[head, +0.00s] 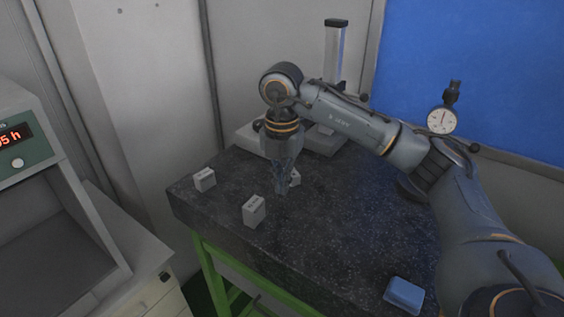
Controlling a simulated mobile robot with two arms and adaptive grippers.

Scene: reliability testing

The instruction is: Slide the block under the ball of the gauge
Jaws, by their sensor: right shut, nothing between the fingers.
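The round white dial of the gauge (441,121) shows at the right, against the blue panel; its ball is not visible, and my right arm covers the area below and left of it. Three small grey blocks are on the dark granite table: one at the left (204,179), one nearer the front (254,211), and one partly hidden behind my right gripper (295,178). My right gripper (281,190) points down, shut and empty, just in front of that hidden block. I cannot tell whether they touch. My left gripper is out of view.
A stand with an upright metal column (335,48) is at the back of the granite table (330,230), partly behind my right arm. A blue box (404,294) lies near the front right. The table's middle front is clear. A cabinet with a red display (12,140) stands left.

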